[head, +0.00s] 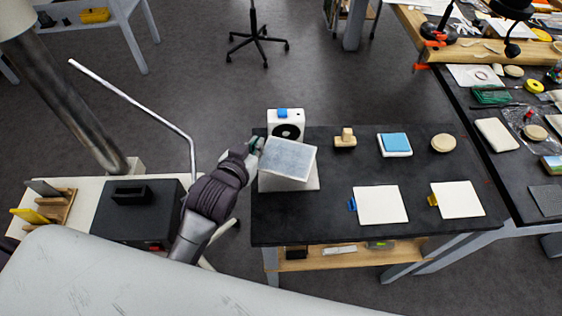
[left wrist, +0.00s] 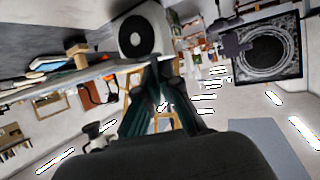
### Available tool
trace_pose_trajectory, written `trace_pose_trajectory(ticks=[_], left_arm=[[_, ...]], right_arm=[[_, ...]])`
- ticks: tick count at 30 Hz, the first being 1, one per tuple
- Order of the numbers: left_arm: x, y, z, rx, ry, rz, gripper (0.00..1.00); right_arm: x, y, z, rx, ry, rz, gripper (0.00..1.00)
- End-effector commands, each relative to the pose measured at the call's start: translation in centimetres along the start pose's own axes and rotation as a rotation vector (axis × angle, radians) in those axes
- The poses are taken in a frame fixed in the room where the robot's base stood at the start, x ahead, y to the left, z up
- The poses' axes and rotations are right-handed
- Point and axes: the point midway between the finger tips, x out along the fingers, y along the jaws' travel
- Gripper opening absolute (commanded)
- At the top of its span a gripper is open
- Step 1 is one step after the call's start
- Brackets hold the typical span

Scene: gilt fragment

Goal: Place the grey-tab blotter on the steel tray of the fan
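The white fan (head: 286,126) with a black round grille and blue top stands at the table's back left; it shows in the left wrist view (left wrist: 138,36). In front of it a grey-faced slab, seemingly the grey-tab blotter (head: 289,158), lies slightly turned over a paler square, seemingly the steel tray (head: 304,186). Whether they touch I cannot tell. My left gripper (head: 257,146) is at the slab's left edge. In the left wrist view its fingertips (left wrist: 160,63) come together at the end of a thin pale slab. The grey tab is hidden. My right gripper is not in view.
A blue-tab blotter (head: 381,205) and a yellow-tab blotter (head: 459,199) lie at the table's front. Behind them are a wooden block (head: 345,139), a blue pad on a white base (head: 395,143) and a round disc (head: 443,142). The dark table's front left is clear.

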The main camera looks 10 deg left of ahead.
Motion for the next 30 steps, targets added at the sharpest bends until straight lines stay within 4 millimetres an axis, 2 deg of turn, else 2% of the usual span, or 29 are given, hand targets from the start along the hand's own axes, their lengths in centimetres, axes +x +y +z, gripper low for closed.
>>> trace_pose_trajectory(ticks=[2, 5, 13, 17, 24, 30], left_arm=[[1.6, 0.2, -1.4, 0.005, 0.005, 0.014, 0.00], [2.8, 0.3, -1.8, 0.011, 0.000, 0.024, 0.00], [4.8, 0.3, 2.5, 0.011, -0.005, 0.026, 0.00], [5.3, 0.3, 3.5, 0.011, -0.001, 0.026, 0.00], [6.4, 0.3, 6.5, 0.011, -0.003, 0.026, 0.00], [6.7, 0.3, 7.1, 0.012, 0.001, 0.026, 0.00]], right_arm=[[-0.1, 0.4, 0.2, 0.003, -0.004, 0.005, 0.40], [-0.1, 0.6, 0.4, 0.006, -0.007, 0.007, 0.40], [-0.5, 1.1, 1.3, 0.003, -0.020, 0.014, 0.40], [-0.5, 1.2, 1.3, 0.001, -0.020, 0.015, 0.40], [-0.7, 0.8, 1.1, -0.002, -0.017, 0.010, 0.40], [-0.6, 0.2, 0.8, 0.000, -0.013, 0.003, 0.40]])
